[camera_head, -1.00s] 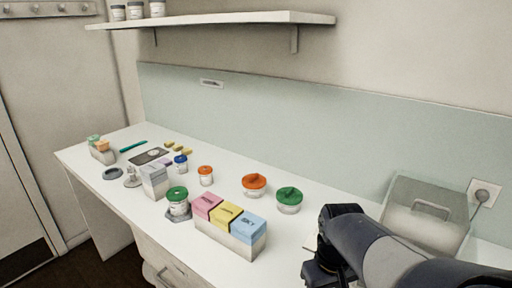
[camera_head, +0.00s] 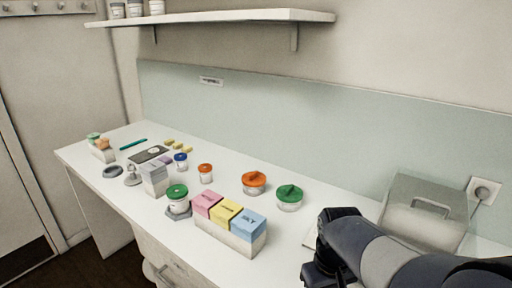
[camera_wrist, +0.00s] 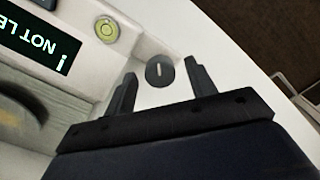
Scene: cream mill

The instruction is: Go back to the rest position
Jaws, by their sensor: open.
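My gripper (camera_wrist: 160,80) is open and empty in the wrist view, its two dark fingers apart. Between and beyond the fingertips is a round dark knob (camera_wrist: 160,71) with a white mark, on a pale surface. In the head view my dark arm enters from the lower right, and my gripper (camera_head: 318,272) hangs at its end near the counter's front edge. It is partly cut off at the bottom of the picture, and its fingers do not show clearly there.
The wrist view shows a display (camera_wrist: 38,40) and green-yellow button (camera_wrist: 107,29).

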